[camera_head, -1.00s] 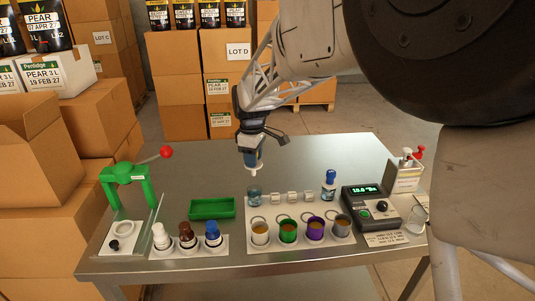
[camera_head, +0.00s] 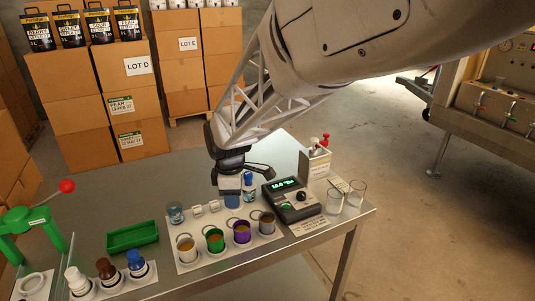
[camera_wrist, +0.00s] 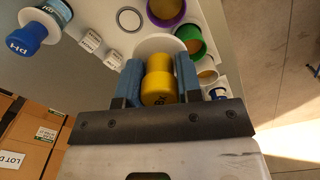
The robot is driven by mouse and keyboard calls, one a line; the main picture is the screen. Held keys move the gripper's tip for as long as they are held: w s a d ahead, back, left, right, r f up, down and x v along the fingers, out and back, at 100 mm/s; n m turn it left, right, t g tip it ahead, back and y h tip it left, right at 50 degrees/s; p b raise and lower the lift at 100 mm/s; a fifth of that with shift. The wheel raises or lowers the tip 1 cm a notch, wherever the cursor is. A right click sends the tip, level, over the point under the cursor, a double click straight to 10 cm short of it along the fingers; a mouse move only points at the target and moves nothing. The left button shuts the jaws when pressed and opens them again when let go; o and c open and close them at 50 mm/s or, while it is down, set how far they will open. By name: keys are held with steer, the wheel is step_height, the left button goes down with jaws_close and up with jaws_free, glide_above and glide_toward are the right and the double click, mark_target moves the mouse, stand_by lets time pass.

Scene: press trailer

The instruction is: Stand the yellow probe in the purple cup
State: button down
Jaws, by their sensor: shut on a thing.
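The yellow probe (camera_wrist: 158,85) is between the blue fingers of my gripper (camera_wrist: 158,78), which is shut on it. In the head view my gripper (camera_head: 232,200) hangs above the table behind the row of cups, and the yellow probe is not visible there. The purple cup (camera_head: 242,232) stands in the row between the green cup (camera_head: 214,241) and the grey cup (camera_head: 267,223), with brown liquid inside. In the wrist view the purple cup (camera_wrist: 166,13) is beyond the probe, near the top edge. A pale round shape (camera_wrist: 160,45) lies just past the probe; I cannot tell what it is.
A blue pH-marked piece (camera_wrist: 45,22) stands nearby, also visible beside my gripper in the head view (camera_head: 249,184). A meter (camera_head: 291,200) stands to the right; a green tray (camera_head: 132,236) is farther left.

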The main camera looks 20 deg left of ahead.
steer(key=shift+s+d+f, duration=0.1)
steer(key=shift+d, duration=0.45)
steer(key=shift+s+d+f, duration=0.1)
steer(key=shift+d, duration=0.4)
steer(key=shift+f, duration=0.15)
steer(key=shift+f, duration=2.7)
steer(key=shift+f, duration=0.65)
steer(key=c, duration=1.1)
jaws_free()
steer(key=shift+r, duration=0.1)
steer(key=shift+r, duration=5.4)
